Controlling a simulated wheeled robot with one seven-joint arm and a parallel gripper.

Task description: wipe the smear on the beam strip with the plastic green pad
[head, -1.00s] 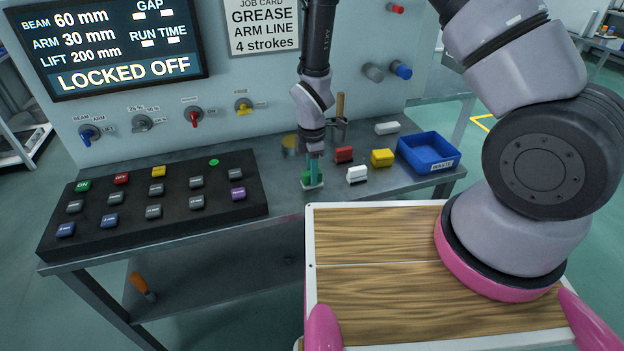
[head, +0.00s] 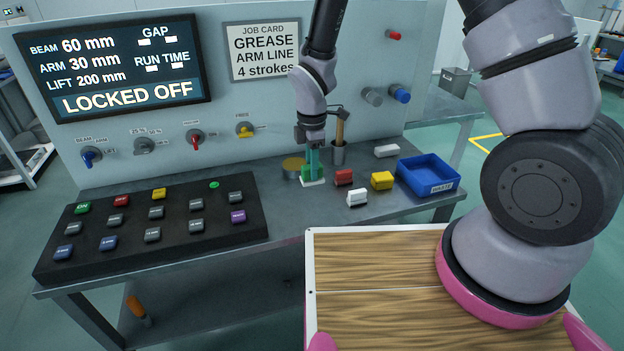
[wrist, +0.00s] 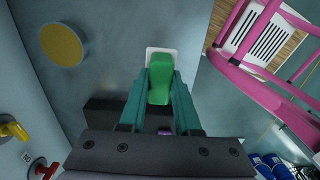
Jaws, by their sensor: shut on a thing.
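The green pad (head: 306,174) has a green grip and a white base. My gripper (head: 313,172) points down with its teal fingers on either side of the green grip, shut on it. In the wrist view the pad (wrist: 160,82) sits between my fingers (wrist: 160,100), with the white base showing past the tips. The pad is over the bench top, left of the red block; whether it touches the bench I cannot tell. I cannot make out the beam strip or its smear in either view.
Red (head: 344,177), yellow (head: 382,181) and white (head: 357,196) blocks lie right of the pad, before a blue bin (head: 428,175). A black button panel (head: 150,228) fills the bench's left.

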